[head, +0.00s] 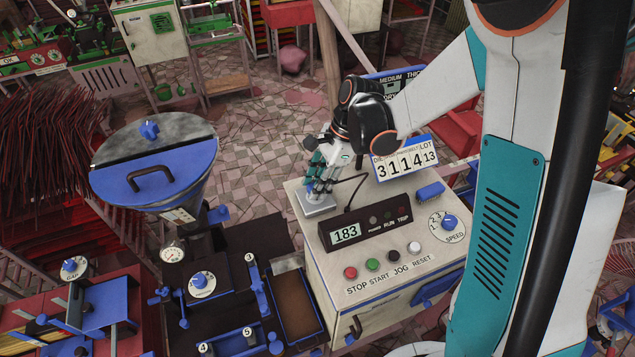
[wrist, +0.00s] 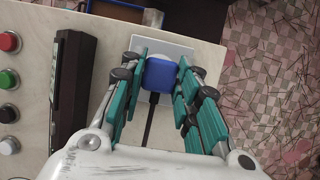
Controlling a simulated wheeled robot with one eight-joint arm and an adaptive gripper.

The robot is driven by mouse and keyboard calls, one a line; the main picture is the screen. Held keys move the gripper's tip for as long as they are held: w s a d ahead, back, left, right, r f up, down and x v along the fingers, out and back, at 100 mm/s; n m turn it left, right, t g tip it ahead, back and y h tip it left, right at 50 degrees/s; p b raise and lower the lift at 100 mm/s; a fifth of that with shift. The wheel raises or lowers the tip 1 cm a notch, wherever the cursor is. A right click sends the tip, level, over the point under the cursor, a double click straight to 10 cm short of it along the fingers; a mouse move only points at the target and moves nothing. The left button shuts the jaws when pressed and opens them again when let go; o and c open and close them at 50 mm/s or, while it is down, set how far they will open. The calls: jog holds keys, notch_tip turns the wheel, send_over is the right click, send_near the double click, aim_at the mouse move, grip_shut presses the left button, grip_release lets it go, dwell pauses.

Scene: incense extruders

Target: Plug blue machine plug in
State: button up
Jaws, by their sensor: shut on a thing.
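The blue plug (wrist: 160,73) is between the teal fingers of my gripper (wrist: 157,80) in the wrist view, with a black cable (wrist: 149,124) running from it toward my palm. A pale grey socket plate (wrist: 172,44) lies on the machine top right behind and under the plug. I cannot tell whether the plug is seated in it. In the head view my gripper (head: 320,187) points down just over the same plate (head: 313,207), at the back left corner of the machine top. My fingers hide the plug there. My gripper is shut on the plug.
The control machine (head: 350,275) carries a black display box (head: 365,231) reading 183, a row of buttons (head: 372,264), a speed knob (head: 450,222) and a number sign (head: 405,161). The display box stands close beside my fingers. A blue-lidded hopper (head: 155,168) stands to the left.

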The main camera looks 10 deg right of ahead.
jog(key=shift+f+b, duration=0.6)
dwell(0.3)
jog(key=o, duration=1.2)
jog(key=shift+c, duration=0.2)
jog(key=s+v, duration=0.1)
jog(key=v, duration=1.1)
jog(key=shift+w, duration=0.45)
